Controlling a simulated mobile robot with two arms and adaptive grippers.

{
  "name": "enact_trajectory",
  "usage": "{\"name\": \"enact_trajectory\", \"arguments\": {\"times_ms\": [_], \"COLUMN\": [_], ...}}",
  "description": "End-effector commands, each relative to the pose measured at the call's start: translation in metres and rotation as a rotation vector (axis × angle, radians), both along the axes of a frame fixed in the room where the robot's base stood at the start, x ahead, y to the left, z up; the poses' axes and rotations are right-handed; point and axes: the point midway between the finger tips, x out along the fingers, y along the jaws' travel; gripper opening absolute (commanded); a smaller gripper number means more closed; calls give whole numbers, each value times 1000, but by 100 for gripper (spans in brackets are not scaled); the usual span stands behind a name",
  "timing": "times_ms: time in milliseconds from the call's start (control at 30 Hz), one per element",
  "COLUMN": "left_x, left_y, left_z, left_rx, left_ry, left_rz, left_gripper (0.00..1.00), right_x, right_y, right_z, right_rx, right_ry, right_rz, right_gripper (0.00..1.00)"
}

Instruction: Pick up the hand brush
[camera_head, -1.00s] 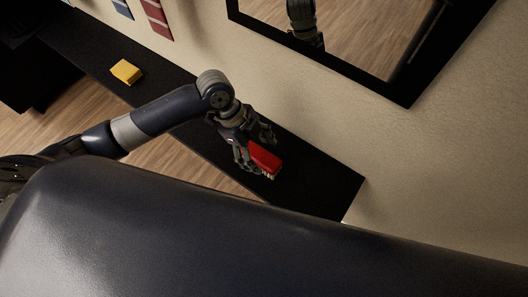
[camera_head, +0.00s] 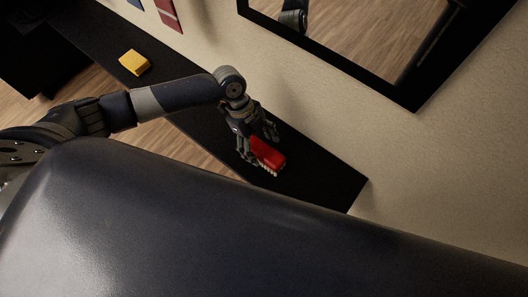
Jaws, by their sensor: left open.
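The hand brush (camera_head: 268,154) has a red body and pale bristles along its lower edge. It is at the black shelf near the shelf's right end. My left gripper (camera_head: 259,148) comes in from the left above the shelf. It is open, with its fingers on either side of the brush. I cannot tell whether the fingers touch it. Part of the brush is hidden behind the gripper. My right gripper is not in view.
The black shelf (camera_head: 320,180) runs along a pale wall. A yellow sponge-like block (camera_head: 134,62) lies on its far left part. A black-framed mirror (camera_head: 330,56) hangs on the wall above. The shelf's right end is bare.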

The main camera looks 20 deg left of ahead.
Motion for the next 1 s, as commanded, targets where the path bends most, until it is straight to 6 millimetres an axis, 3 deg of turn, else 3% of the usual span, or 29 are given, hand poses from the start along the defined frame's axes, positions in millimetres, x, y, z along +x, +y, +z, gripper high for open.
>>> {"name": "enact_trajectory", "arguments": {"times_ms": [200, 467, 700, 1000], "left_x": [-5, -5, -5, -4], "left_y": [-11, -12, -12, -11], "left_z": [-24, -26, -26, -25], "left_rx": [1, 1, 1, 1], "left_ry": [2, -1, 0, 0], "left_rz": [-1, -1, 0, 0], "left_gripper": [69, 69, 17, 17], "right_x": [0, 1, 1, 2], "right_y": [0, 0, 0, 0], "right_z": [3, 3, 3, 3], "right_rx": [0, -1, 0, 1], "right_ry": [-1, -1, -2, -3], "right_rz": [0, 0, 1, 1], "right_gripper": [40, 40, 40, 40]}}
